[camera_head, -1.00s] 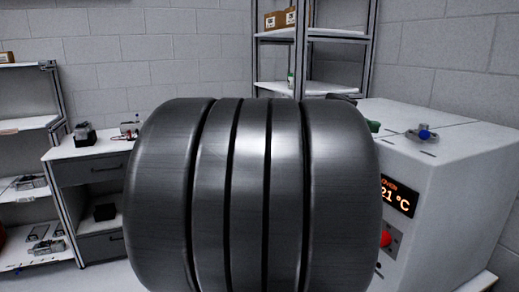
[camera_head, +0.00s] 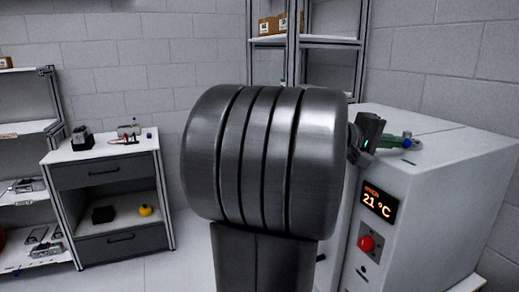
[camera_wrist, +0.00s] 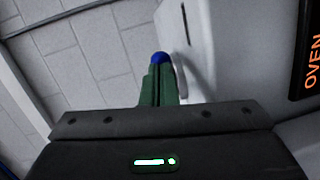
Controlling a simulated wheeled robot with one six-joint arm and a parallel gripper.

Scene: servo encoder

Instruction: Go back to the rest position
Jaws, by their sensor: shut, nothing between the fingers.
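My gripper (camera_head: 392,142) shows at the right of my arm in the head view, just over the top of the white oven (camera_head: 440,150). In the wrist view its two green fingers (camera_wrist: 159,76) are together, with nothing seen between them. A small blue part (camera_wrist: 160,57) shows just beyond the fingertips; it also shows in the head view (camera_head: 407,142). I cannot tell whether the fingers touch it. My large grey arm joint fills the middle of the head view and hides part of the scene behind it.
The oven front has a display (camera_head: 377,204) reading 21 °C and a red button (camera_head: 366,242). A white drawer cabinet (camera_head: 110,155) stands at left, with a yellow object (camera_head: 145,210) on its open shelf. Shelving racks (camera_head: 330,42) stand behind. Floor is clear between cabinet and arm.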

